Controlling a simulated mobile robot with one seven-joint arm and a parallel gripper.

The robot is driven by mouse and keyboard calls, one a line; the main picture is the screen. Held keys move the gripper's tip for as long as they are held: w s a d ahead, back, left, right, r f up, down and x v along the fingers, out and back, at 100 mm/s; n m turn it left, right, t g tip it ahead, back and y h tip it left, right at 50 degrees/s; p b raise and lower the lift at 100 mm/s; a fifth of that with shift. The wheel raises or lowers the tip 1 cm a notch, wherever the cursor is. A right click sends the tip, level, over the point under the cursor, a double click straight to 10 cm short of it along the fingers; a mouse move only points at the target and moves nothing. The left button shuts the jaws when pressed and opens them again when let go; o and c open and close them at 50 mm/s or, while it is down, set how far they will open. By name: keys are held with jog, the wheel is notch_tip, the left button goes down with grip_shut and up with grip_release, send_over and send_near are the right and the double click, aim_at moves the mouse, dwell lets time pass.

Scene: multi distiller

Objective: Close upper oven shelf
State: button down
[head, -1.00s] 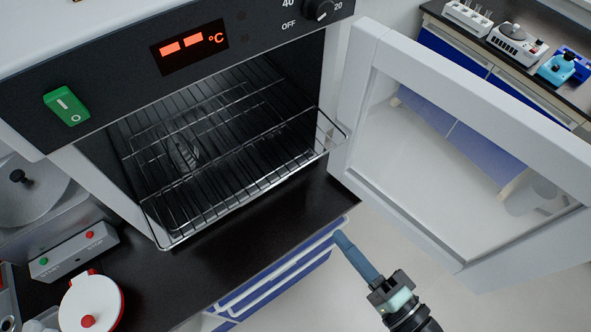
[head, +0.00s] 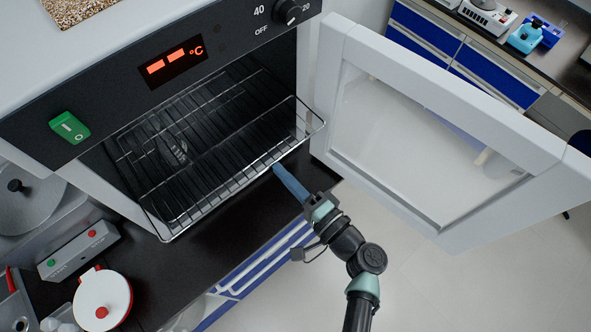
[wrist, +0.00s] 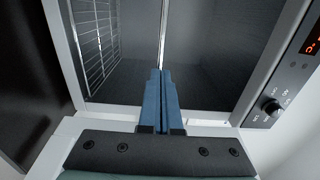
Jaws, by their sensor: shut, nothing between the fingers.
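The oven (head: 110,112) has its door (head: 440,120) swung wide open to the right. A wire shelf (head: 225,185) sticks out of the chamber past the oven front. More wire racking (head: 165,125) shows deeper inside; which level each belongs to is hard to tell. My gripper (head: 277,168) has its blue fingers together and empty, with the tips close to the right part of the protruding shelf's front bar; contact cannot be told. In the wrist view, my gripper (wrist: 161,72) points into the chamber, in line with a thin metal bar (wrist: 163,35), with wire racking (wrist: 97,40) at left.
The black counter (head: 235,222) runs below the oven. A white pot with a red knob (head: 102,300) and a start-stop box (head: 80,250) stand at the lower left. Open floor (head: 480,270) lies right of the counter, beneath the door.

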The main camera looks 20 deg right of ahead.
aim_at(246, 135)
dwell(0.3)
jog(key=b+x, duration=0.7)
jog(key=x, duration=0.5)
jog(key=shift+w+a+f, duration=0.15)
jog(key=shift+w, duration=0.1)
jog(key=shift+r, duration=0.4)
